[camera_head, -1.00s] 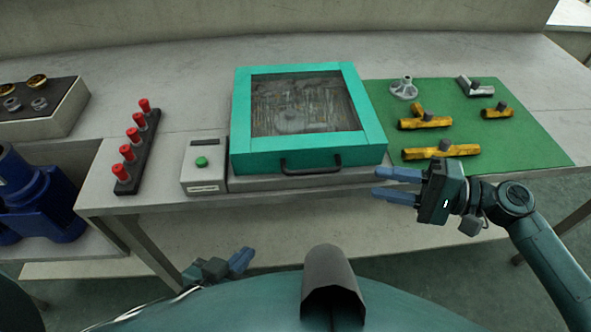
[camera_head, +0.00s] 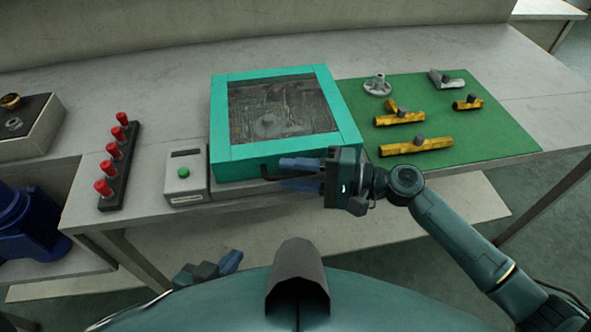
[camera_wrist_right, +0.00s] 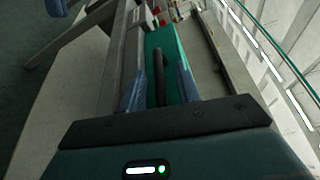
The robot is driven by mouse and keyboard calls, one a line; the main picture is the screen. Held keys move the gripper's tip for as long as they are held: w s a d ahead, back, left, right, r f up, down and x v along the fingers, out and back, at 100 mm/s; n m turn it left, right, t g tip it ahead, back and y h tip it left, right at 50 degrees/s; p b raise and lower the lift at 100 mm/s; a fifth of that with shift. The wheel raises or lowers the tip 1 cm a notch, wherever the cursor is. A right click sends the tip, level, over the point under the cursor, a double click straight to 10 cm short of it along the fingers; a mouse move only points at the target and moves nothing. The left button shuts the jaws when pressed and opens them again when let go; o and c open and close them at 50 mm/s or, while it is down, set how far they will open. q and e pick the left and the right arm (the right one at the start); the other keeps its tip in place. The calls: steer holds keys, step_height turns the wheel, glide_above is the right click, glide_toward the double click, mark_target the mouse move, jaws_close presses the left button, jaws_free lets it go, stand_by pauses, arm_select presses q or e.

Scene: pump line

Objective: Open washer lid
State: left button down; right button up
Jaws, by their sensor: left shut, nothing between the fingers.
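The washer (camera_head: 290,155) is a teal box with a framed lid and a dark window (camera_head: 283,108). The lid is closed. A black bar handle (camera_head: 268,174) is on its front side. My right gripper (camera_head: 298,174) is at the handle, with its blue fingers pointing left, one above and one below it. In the right wrist view the handle (camera_wrist_right: 158,75) lies between the two open fingers (camera_wrist_right: 159,88), with gaps on both sides. The fingers hide part of the handle in the head view. My left gripper (camera_head: 230,262) is low in front of the table, shut and empty.
A control box with a green button (camera_head: 184,173) stands left of the washer. Further left is a black rack with red-topped pegs (camera_head: 113,150). A green mat (camera_head: 470,135) with yellow and grey fittings lies to the right. A blue pump (camera_head: 27,220) is at far left.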

steer(key=shift+a, duration=0.1)
jaws_close()
stand_by(0.3)
